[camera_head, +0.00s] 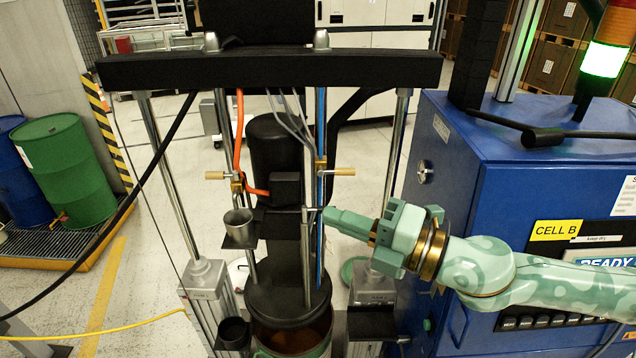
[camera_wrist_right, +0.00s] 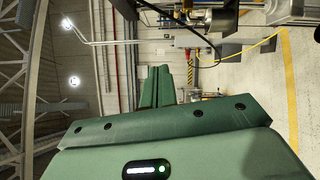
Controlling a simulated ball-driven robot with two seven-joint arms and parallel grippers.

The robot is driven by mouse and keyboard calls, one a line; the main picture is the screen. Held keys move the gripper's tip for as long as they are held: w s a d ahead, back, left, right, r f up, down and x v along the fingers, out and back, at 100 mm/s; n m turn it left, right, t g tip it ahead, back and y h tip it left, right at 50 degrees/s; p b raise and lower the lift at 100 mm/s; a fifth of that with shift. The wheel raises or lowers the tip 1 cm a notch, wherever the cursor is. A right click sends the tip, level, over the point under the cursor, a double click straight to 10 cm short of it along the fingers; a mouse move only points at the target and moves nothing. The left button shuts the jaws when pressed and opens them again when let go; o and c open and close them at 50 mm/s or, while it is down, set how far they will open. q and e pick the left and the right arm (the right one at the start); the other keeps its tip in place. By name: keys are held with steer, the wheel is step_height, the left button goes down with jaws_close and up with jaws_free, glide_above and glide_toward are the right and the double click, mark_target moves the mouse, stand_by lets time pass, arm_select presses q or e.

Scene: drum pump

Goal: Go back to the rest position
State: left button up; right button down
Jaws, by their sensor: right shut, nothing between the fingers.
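My right gripper (camera_head: 332,216) shows in the head view, its arm coming in from the right. Its fingers are shut with nothing between them. The fingertips point left, close in front of the pump's thin upright rods; I cannot tell whether they touch. The drum pump (camera_head: 275,165) stands in the middle, with a black cylinder body, a black crossbeam above and an open drum (camera_head: 300,342) below. In the right wrist view the green fingers (camera_wrist_right: 158,88) lie together. My left gripper is not in view.
A blue cabinet (camera_head: 450,160) marked CELL B stands at the right under my right arm. Valve handles (camera_head: 343,171) and a metal cup (camera_head: 238,222) stick out by the pump. Green (camera_head: 65,170) and blue drums stand at the left. A yellow hose (camera_head: 95,335) crosses the floor.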

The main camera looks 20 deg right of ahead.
steer(key=s+d+f+m+g+h, duration=0.1)
steer(key=d+f+m+h, duration=0.4)
steer(key=f+m+h, duration=0.35)
steer(key=s+d+f+m+g+h, duration=0.1)
steer(key=s+d+f+m+h, duration=0.1)
steer(key=d+f+m+h, duration=0.45)
steer(key=s+a+f+m+g+h, duration=0.1)
steer(key=s+f+m+g, duration=0.5)
steer(key=s+f, duration=0.3)
steer(key=s+a+f+g+y+b, duration=0.15)
steer(key=f+b, duration=0.45)
steer(key=f, duration=1.4)
steer(key=s+a+f+g+y+b, duration=0.1)
steer(key=s+a+f+b, duration=0.35)
steer(key=f, duration=1.65)
steer(key=s+f+m+g+y+b, duration=0.1)
steer(key=s+f+b, duration=0.4)
steer(key=s+f, duration=0.3)
steer(key=s+d+f+m+g+b, duration=0.1)
steer(key=s+f+b, duration=0.4)
steer(key=f, duration=0.8)
steer(key=s+m+g, duration=0.1)
steer(key=s, duration=0.2)
steer(key=shift+s+d+f+y, duration=0.25)
steer(key=shift+s+f+y, duration=0.1)
steer(key=shift+s, duration=0.05)
